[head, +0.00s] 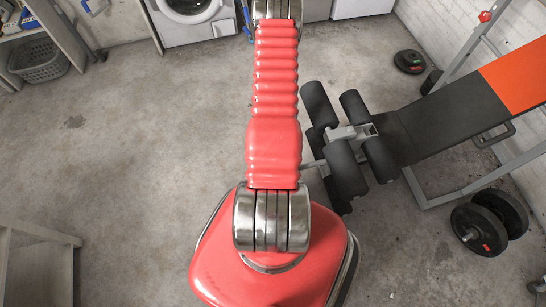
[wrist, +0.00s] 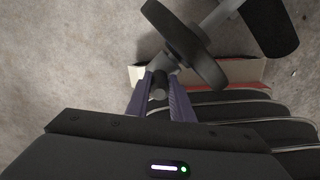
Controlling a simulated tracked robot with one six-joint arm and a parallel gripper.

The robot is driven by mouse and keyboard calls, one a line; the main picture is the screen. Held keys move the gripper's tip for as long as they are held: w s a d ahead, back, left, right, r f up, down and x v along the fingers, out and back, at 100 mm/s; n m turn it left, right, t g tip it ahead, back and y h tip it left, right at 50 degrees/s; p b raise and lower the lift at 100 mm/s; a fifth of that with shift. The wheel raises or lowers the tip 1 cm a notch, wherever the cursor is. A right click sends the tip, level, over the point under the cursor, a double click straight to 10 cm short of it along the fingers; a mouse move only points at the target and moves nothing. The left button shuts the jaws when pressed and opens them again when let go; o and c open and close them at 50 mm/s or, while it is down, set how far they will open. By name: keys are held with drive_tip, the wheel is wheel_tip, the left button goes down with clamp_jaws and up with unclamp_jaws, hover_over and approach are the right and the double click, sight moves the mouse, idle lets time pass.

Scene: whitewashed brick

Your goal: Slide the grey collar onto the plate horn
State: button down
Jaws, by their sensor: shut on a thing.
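In the wrist view my gripper (wrist: 160,84) has its two purple fingers closed around a small dark grey rounded piece, which looks like the grey collar (wrist: 158,93). Right beyond it a grey bar (wrist: 207,21), which looks like the plate horn, runs up and to the right through a black disc (wrist: 186,46). The piece lies close to the bar's near end. I cannot tell whether it is around the bar or only in front of it. In the head view my red arm hides my gripper and the collar.
In the head view black foam rollers (head: 344,168) and a black and orange bench (head: 440,118) stand right of my arm. Weight plates (head: 478,229) are at the lower right. A pale shelf (head: 38,262) is at the lower left. The concrete floor (head: 150,140) left of my arm is clear.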

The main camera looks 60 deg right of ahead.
drive_tip(key=shift+s+d, duration=0.2)
drive_tip(key=shift+s, duration=0.1)
drive_tip(key=c, duration=1.5)
unclamp_jaws()
drive_tip(key=shift+r, duration=0.1)
drive_tip(key=shift+r, duration=6.75)
